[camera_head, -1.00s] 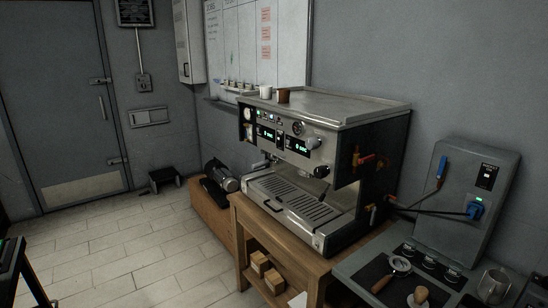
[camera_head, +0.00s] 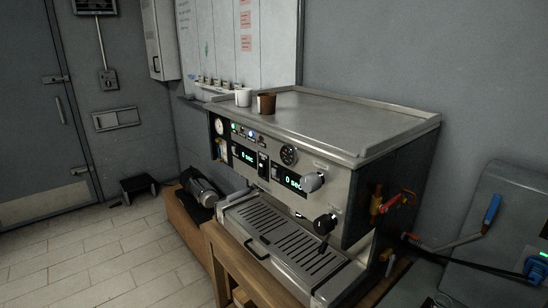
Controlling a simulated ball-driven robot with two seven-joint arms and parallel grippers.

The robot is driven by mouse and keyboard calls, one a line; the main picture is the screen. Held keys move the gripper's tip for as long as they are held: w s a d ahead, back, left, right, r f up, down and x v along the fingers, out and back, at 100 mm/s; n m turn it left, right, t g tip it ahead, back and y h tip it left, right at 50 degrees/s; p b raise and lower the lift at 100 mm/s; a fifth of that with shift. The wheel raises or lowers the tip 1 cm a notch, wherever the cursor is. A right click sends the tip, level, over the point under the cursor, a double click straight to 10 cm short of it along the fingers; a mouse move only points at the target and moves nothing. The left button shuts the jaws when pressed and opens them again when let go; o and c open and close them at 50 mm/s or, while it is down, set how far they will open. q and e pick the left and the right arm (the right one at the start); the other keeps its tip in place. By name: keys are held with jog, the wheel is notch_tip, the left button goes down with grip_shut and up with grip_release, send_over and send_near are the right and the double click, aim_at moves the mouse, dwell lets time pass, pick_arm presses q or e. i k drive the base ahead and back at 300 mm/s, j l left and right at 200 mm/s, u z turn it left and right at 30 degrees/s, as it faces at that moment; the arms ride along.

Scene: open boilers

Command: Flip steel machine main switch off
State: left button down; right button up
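The steel espresso machine (camera_head: 330,130) stands on a wooden table, its front turned to the left and toward me. Its front panel carries small lit buttons (camera_head: 250,132), a round dark dial (camera_head: 288,156), two green displays reading "0 sec" and grey and black knobs. Neither of my grippers is in view.
A white cup (camera_head: 243,97) and a brown cup (camera_head: 266,104) stand on the machine's top. A red-handled valve (camera_head: 398,199) juts from its right side. A grey box with a blue lever (camera_head: 491,210) is at the right.

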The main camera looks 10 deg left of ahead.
aim_at(261, 164)
jog(key=i+j+z, duration=0.1)
jog(key=i, duration=0.35)
jog(key=i+j+z, duration=0.1)
jog(key=i+j, duration=0.25)
jog(key=i, duration=0.1)
